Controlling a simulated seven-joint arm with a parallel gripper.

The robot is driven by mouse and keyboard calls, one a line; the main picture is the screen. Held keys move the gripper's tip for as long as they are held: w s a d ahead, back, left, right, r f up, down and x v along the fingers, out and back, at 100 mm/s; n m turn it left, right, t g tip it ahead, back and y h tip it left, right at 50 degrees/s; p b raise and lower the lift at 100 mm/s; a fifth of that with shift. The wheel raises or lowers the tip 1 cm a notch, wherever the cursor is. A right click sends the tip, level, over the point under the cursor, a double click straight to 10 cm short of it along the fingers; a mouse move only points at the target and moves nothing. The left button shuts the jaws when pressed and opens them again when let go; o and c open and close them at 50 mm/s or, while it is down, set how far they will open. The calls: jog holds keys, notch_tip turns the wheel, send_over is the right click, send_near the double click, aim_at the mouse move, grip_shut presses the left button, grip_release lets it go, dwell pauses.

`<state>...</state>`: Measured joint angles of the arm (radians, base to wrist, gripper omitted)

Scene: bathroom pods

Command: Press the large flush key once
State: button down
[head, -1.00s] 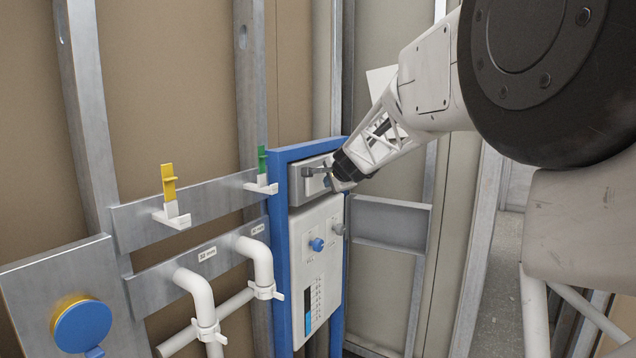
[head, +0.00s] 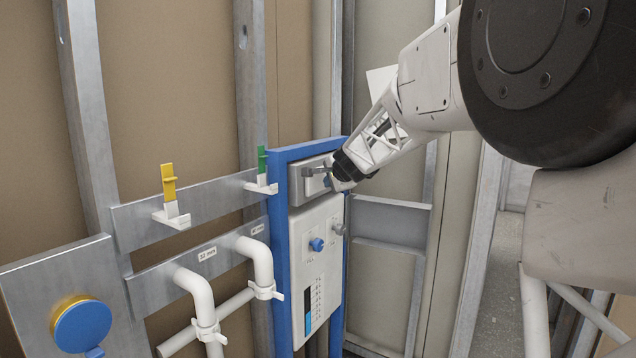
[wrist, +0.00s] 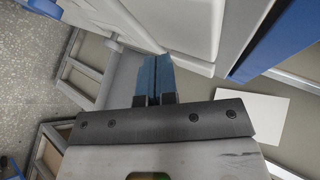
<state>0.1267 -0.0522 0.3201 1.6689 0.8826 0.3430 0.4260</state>
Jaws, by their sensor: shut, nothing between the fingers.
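The grey flush plate (head: 296,190) sits at the top of the blue frame on the wall, in the head view. Its keys are small there and partly covered by my gripper, so I cannot tell the large key's edges or whether it is pressed in. My gripper (head: 328,181) is at the right part of the plate, with its fingertips close to the plate's face; I cannot tell whether they touch. In the wrist view the two blue fingers of my gripper (wrist: 155,62) are shut side by side and empty, pointing toward a white panel surface (wrist: 178,25).
Below the plate is a white panel (head: 304,250) with a blue knob (head: 317,244) and a grey knob (head: 338,229). The blue frame (head: 280,240) surrounds both. To the left are a green clip (head: 262,160), a yellow clip (head: 168,182) and white pipes (head: 199,295).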

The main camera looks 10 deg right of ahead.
jog(key=shift+w+a, duration=0.7)
jog(key=shift+w, duration=0.05)
dwell(1.7)
jog(key=shift+s+d, duration=0.75)
dwell(0.5)
jog(key=shift+s+d, duration=1.75)
